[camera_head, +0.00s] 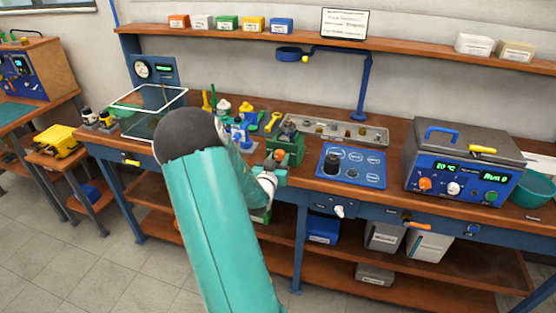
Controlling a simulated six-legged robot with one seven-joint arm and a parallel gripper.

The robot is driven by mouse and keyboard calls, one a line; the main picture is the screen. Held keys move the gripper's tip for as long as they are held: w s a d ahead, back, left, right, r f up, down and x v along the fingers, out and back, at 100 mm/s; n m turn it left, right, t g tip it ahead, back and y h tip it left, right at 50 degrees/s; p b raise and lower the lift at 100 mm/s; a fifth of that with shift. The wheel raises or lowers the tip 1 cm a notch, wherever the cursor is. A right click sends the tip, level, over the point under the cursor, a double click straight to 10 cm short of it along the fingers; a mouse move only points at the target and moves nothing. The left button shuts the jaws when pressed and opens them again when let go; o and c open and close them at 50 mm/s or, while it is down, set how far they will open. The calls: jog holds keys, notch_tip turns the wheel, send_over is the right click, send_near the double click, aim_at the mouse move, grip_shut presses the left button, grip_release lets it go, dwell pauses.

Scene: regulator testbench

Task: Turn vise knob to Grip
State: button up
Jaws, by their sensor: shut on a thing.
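The green vise (291,150) stands at the front edge of the wooden workbench, right of my arm. A small orange-red knob (279,155) shows on its front. My gripper (275,163) is small in view, at the front of the vise. It is shut on the vise knob, whose lower part it hides. The knob's marks are too small to read, so its setting cannot be told. My teal arm covers the bench front to the left of the vise.
A blue panel (352,167) with round markings lies right of the vise. A metal tray (335,131) of parts lies behind. A grey-lidded blue machine (464,165) stands farther right. Bottles and tools crowd the bench to the left. A shelf (400,47) runs above.

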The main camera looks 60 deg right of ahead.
jog(key=m, duration=0.8)
jog(key=shift+m, duration=0.4)
jog(key=m, duration=0.4)
jog(key=shift+m, duration=0.3)
jog(key=m, duration=0.4)
jog(key=shift+m, duration=0.3)
jog(key=m, duration=0.3)
jog(key=shift+m, duration=0.3)
jog(key=m, duration=0.4)
jog(key=shift+s, duration=0.1)
jog(key=m, duration=0.5)
jog(key=shift+m, duration=2)
